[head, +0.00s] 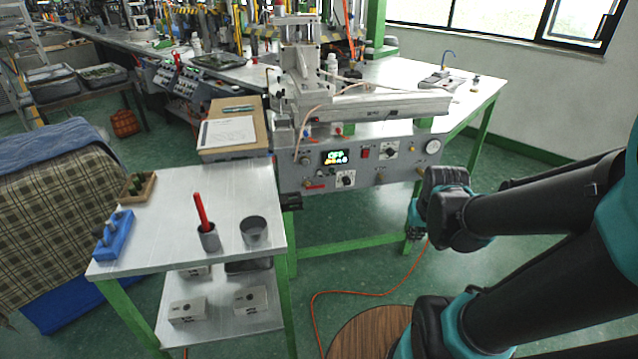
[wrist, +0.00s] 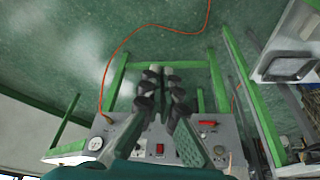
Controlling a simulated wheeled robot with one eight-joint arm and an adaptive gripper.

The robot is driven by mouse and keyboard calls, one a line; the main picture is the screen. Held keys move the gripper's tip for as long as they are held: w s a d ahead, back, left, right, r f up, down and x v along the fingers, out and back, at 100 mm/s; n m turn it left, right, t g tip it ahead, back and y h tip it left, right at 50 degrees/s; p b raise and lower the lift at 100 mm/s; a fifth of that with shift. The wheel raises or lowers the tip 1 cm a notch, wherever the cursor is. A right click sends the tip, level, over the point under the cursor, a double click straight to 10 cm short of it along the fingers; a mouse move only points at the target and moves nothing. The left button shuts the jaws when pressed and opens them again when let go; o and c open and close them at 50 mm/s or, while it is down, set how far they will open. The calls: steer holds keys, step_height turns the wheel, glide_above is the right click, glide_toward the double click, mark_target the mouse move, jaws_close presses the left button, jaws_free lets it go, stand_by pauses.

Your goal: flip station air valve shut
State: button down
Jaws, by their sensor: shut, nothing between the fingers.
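The wax injection station's grey front panel (head: 400,172) stands ahead, under the machine. A small red lever (head: 314,185), which looks like the air valve handle, is at the panel's lower left. It lies roughly flat along the panel. In the wrist view the red lever (wrist: 207,123) shows right of the fingers. My gripper (head: 415,222) is in front of the panel's lower right end, apart from the lever, partly hidden by my wrist. In the wrist view my gripper (wrist: 163,82) is shut and empty, pointing past the panel toward the floor.
The panel also has a red rocker switch (head: 366,153), a lit display (head: 335,157), knobs and a round gauge (head: 433,146). An orange hose (head: 350,292) lies on the floor.

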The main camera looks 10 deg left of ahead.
steer(key=w+a+r+n, duration=0.1)
steer(key=w+a+r, duration=0.15)
steer(key=w, duration=0.45)
steer(key=w+a+r, duration=0.2)
steer(key=w+a, duration=0.1)
steer(key=w, duration=0.4)
steer(key=n+g, duration=0.1)
steer(key=n, duration=0.2)
glide_above(315, 186)
steer(key=s+d, duration=0.2)
steer(key=d, duration=0.1)
steer(key=shift+y, duration=0.4)
step_height(315, 186, down, 5)
steer(key=shift+s+d+f, duration=0.1)
steer(key=x, duration=1.2)
steer(key=shift+s+f, duration=0.3)
steer(key=shift+f, duration=0.7)
